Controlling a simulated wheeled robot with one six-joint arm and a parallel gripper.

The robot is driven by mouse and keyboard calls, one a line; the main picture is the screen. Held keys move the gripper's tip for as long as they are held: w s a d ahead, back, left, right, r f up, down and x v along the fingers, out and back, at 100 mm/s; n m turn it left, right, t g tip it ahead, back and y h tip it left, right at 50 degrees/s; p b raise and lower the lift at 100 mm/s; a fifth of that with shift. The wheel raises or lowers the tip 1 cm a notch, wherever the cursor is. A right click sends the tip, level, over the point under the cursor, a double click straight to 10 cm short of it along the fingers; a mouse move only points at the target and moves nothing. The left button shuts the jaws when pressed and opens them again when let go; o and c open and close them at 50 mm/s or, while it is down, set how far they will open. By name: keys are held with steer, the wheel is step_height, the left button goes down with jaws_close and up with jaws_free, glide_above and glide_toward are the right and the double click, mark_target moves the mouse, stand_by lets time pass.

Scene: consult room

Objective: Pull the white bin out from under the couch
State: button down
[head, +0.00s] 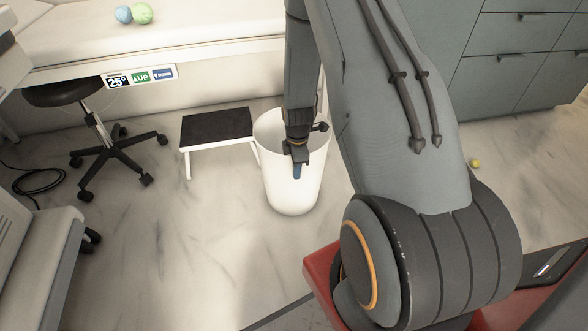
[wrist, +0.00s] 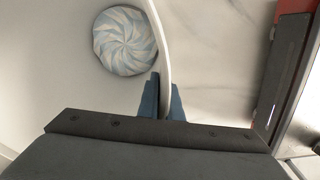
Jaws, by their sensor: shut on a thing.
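The white bin (head: 288,190) stands upright on the floor in the head view, in front of the couch (head: 60,35) and to the right of a step stool. My gripper (head: 298,170) is at the bin's near side, pointing down. In the wrist view, the blue fingers of my gripper (wrist: 162,98) sit on either side of the bin's thin rim (wrist: 163,45) and are shut on it. Inside the bin lies a round, blue-and-cream swirled ball (wrist: 125,41).
A step stool (head: 217,125) with a black top stands close by the bin's left. A black wheeled stool (head: 105,145) is further left. Grey drawers (head: 520,55) stand at the back right. A small yellow ball (head: 475,163) lies on the floor. The floor in front of the bin is clear.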

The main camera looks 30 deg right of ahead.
steer(key=shift+s+d+p, duration=0.2)
steer(key=shift+s+d, duration=0.25)
steer(key=shift+d, duration=0.25)
steer(key=shift+s+d+p, duration=0.2)
steer(key=shift+s+d, duration=0.25)
steer(key=shift+d, duration=0.2)
steer(key=c, duration=1.9)
jaws_free()
steer(key=shift+o, duration=0.2)
step_height(320, 180, up, 8)
steer(key=p, duration=0.2)
steer(key=shift+s, duration=0.2)
steer(key=shift+a, duration=0.1)
